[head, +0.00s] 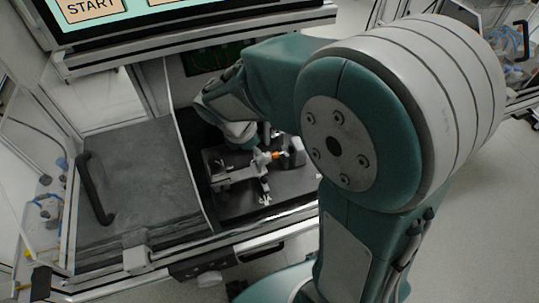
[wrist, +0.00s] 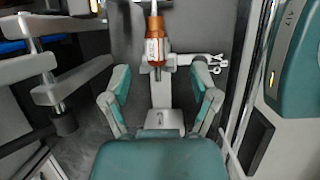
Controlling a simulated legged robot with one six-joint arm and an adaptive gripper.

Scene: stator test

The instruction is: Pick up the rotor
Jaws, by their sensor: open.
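The rotor (wrist: 156,48), a copper-orange cylinder with a pale label and a metal shaft, stands upright in the middle of the wrist view. In the head view its orange part (head: 276,155) is small, over the dark test bench. My gripper (wrist: 160,80) is open, with one finger on each side of the rotor's lower shaft in the wrist view. No contact shows, and I cannot tell how far the fingertips are from the rotor. In the head view my arm largely hides the gripper.
A grey metal fixture (wrist: 165,118) is below the rotor. A grey clamp-like frame (wrist: 60,75) is at left in the wrist view. A teal and white housing (wrist: 292,60) is at right. In the head view a grey cover with a black handle (head: 140,180) lies left of the bench.

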